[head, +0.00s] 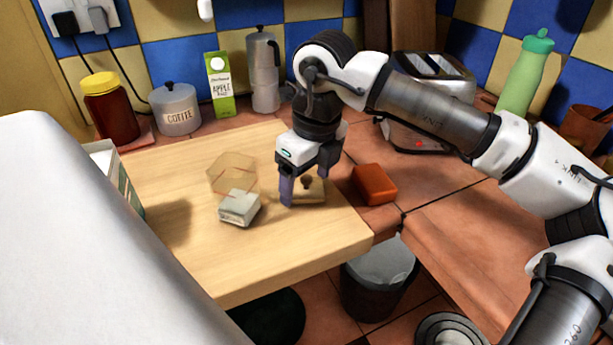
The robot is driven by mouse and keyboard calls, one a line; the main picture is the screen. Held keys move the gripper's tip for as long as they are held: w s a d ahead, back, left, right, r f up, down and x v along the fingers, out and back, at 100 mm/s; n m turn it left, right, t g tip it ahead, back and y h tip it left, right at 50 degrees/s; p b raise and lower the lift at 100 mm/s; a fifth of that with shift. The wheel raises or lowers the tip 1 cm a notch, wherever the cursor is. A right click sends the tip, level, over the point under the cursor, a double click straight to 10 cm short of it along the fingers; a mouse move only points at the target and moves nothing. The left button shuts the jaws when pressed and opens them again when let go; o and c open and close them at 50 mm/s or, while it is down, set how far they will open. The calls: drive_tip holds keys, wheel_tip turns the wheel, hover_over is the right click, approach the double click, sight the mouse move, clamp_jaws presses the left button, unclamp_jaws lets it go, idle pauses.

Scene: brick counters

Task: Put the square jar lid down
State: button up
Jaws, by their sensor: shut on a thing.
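The square jar lid (312,196) is tan and wood-like with a dark round knob on top. It is at the right part of the pale wooden board (230,265), low over the surface or on it; I cannot tell if it touches. My gripper (305,184) points down from above and is shut on the lid, with a purple finger on its left side. The other finger is partly hidden by the gripper body.
On the board stand a clear hexagonal container (232,174) and a pale grey block (239,208), left of my gripper. A red-orange block (375,184) lies just to the right. The front board is clear.

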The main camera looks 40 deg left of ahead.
sight(314, 193)
drive_tip(key=shift+f, duration=0.25)
drive_tip(key=o, duration=1)
drive_tip(key=shift+r, duration=0.1)
drive_tip(key=shift+c, duration=0.2)
drive_tip(key=shift+r, duration=0.15)
wheel_tip(314, 193, up, 12)
drive_tip(key=d, duration=0.1)
drive_tip(key=shift+d+p, duration=0.3)
drive_tip(key=shift+d, duration=0.1)
drive_tip(key=shift+s, duration=0.1)
